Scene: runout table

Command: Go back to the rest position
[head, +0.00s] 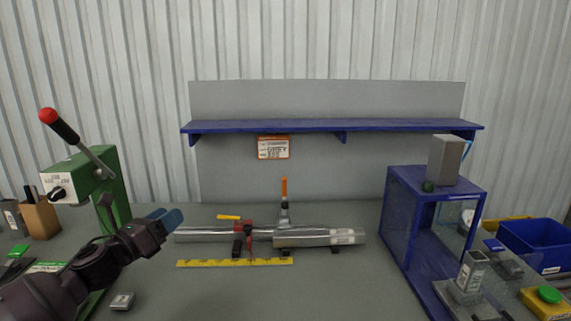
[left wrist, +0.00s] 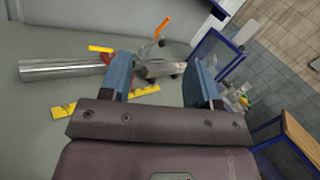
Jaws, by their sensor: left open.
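My left gripper (head: 168,219) is over the left part of the grey table, near the left end of a shiny metal bar (head: 205,235). In the left wrist view my left gripper (left wrist: 162,85) has its two blue fingers wide apart with nothing held. The metal bar lies level in a red clamp stand (head: 243,230) and also shows in the left wrist view (left wrist: 62,69). A thicker metal tube (head: 305,237) sits on its right part. My right gripper is in neither view.
A green lever press (head: 113,180) with a red knob stands at left. A blue framed box (head: 410,220) stands at right, near a blue bin (head: 535,240). A blue shelf (head: 310,126) is at the back. A yellow ruler (head: 235,262) lies before the bar. The front middle of the table is clear.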

